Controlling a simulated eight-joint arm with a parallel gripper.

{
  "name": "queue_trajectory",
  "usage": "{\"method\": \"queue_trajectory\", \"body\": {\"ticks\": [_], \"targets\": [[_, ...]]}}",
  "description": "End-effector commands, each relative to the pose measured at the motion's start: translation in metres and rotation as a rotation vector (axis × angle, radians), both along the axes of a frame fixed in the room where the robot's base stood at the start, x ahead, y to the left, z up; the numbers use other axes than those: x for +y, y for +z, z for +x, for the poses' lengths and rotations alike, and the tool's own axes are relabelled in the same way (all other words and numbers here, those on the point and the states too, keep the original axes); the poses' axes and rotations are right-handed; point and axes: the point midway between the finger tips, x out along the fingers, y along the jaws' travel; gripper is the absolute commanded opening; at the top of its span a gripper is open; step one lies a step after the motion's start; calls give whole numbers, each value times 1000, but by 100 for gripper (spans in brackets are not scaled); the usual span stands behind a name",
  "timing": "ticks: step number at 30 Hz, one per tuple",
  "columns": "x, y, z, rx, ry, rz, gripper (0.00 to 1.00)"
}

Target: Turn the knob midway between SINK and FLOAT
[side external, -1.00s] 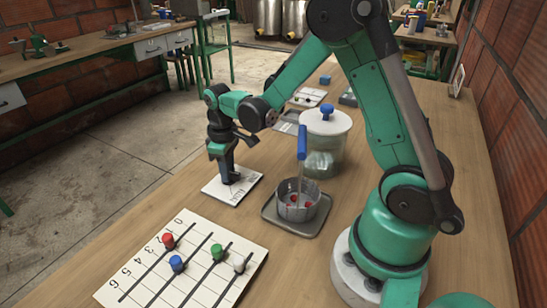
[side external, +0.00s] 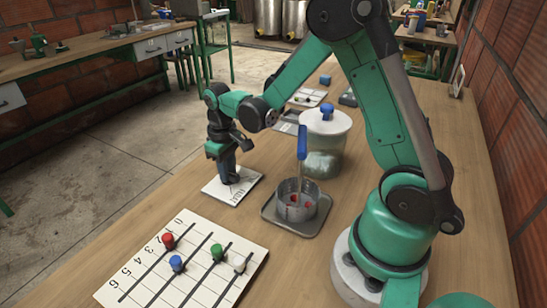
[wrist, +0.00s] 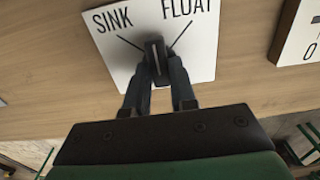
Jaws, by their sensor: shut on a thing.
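A white plate (wrist: 195,62) lies on the wooden table, printed SINK at left and FLOAT at right, each word with a black line running toward the middle. A dark knob (wrist: 154,52) with a pale stripe stands on the plate. Its stripe points nearly straight up in the wrist view, between the two lines. My gripper (wrist: 157,68) is shut on the knob, one finger on each side. In the side view my gripper (side external: 231,178) points down onto the plate (side external: 213,189), and its fingers mostly hide the knob there.
A numbered board (side external: 140,262) with red, blue, green and white pegs lies in front of the plate. A metal pot (side external: 286,208) holding a blue-handled tool (side external: 302,143) stands on a grey tray (side external: 313,228) to the right. A lidded glass jar (side external: 324,162) stands behind the pot.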

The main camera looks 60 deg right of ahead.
Motion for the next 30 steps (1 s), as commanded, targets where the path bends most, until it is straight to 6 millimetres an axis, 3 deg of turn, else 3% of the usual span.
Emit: {"method": "queue_trajectory", "body": {"ticks": [1, 4, 14, 24, 30], "targets": [[0, 0, 1, -4, 1, 0, 27], [0, 0, 1, -3, 1, 0, 53], [0, 2, 0, -1, 1, 0, 53], [0, 43, 1, -2, 1, 0, 53], [0, 56, 0, -2, 1, 0, 53]]}}
